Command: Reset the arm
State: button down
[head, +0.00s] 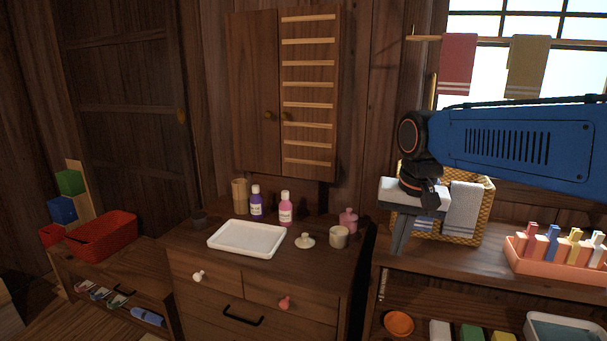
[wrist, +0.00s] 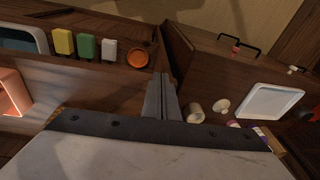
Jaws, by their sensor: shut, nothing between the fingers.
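My blue arm reaches in from the right in the head view. My gripper (head: 400,236) hangs at its end with the fingers pointing down, in front of a wicker basket (head: 468,236) with towels on the right-hand bench. The fingers are shut together and hold nothing. In the wrist view, my gripper (wrist: 161,85) shows as two grey fingers side by side, above the gap between the bench and the cabinet. Part of the basket is hidden behind my gripper.
A cabinet bears a white tray (head: 247,238), a purple bottle (head: 256,203), a pink bottle (head: 286,208) and a cream jar (head: 339,237). An orange rack (head: 560,262) with several coloured bottles stands at right. A red basket (head: 102,236) is at left. Towels hang by the window.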

jog(key=s+d+f+n+t, duration=0.1)
jog(key=s+d+f, duration=0.3)
jog(key=s, duration=0.5)
jog(key=s+d+f+n+t, duration=0.1)
jog(key=s+d+f+n, duration=0.1)
jog(key=s+d+f, duration=0.2)
jog(key=s+f, duration=0.3)
jog(key=s, duration=0.2)
jog(key=shift+s+d+t, duration=0.2)
jog(key=shift+t, duration=0.1)
